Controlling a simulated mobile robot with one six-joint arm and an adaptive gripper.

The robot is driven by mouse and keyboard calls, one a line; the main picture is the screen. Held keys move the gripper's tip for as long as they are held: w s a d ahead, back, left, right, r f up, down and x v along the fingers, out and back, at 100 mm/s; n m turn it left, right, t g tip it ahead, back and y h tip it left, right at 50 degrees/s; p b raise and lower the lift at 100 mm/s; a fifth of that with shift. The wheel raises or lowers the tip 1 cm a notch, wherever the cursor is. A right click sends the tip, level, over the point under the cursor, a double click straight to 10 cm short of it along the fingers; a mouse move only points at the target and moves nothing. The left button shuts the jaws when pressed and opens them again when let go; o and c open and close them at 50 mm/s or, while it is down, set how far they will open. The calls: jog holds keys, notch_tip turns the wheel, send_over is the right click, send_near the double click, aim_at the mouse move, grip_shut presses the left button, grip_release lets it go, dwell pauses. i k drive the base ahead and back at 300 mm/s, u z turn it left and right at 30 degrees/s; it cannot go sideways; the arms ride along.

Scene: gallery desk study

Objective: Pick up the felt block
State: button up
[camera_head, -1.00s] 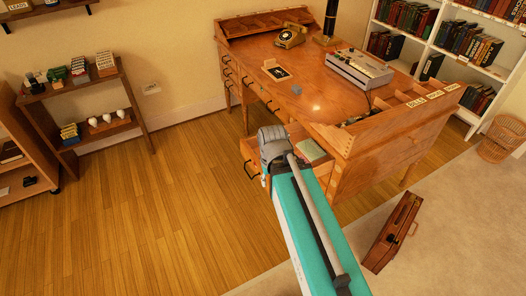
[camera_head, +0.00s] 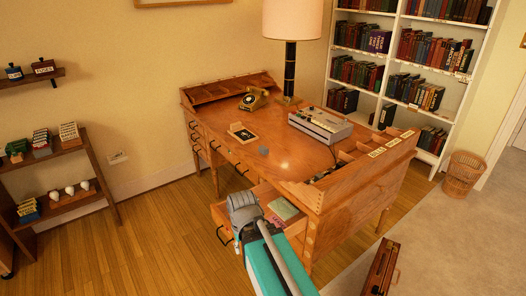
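A flat green pad (camera_head: 283,208) lies in the open drawer (camera_head: 222,215) at the front of the desk. My teal arm rises from the bottom of the picture and ends in a grey joint in front of that drawer. The fingers of my gripper do not show, so I cannot see whether they hold anything.
The wooden desk (camera_head: 296,160) carries a telephone (camera_head: 253,100), a lamp (camera_head: 291,22), a small framed tray (camera_head: 241,132) and a grey machine (camera_head: 320,124). A brown case (camera_head: 381,267) stands on the floor at right. Wood floor at left is clear.

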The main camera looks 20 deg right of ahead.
aim_at(262, 149)
jog(key=z, duration=0.05)
jog(key=i, duration=1.15)
jog(key=z, duration=0.7)
jog(key=i, duration=0.5)
jog(key=z, duration=0.3)
